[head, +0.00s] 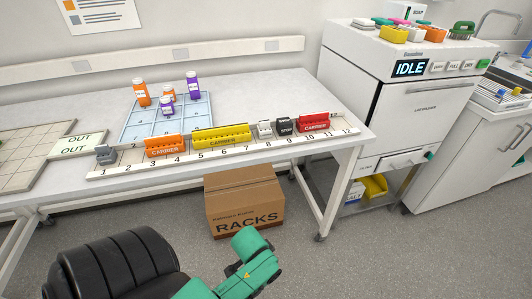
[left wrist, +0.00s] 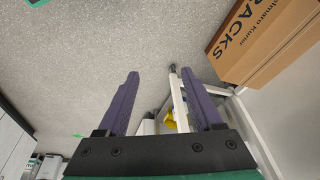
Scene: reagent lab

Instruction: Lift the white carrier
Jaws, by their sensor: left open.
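The white carrier (head: 265,128) is a small pale block on the numbered rail (head: 220,154) at the table's front edge. It stands between the yellow carrier (head: 221,136) and a black STOP block (head: 285,127). My left gripper (left wrist: 168,78) shows in the left wrist view, its two dark purple fingers apart and nothing between them. It is over the floor, away from the rail, and the carrier does not show in that view. My right gripper is in neither view.
An orange carrier (head: 164,147) and a red carrier (head: 314,122) share the rail. A blue grid tray (head: 140,130) with several bottles stands behind. A cardboard RACKS box (head: 245,200) is on the floor below. A white IDLE machine (head: 405,100) stands right of the table.

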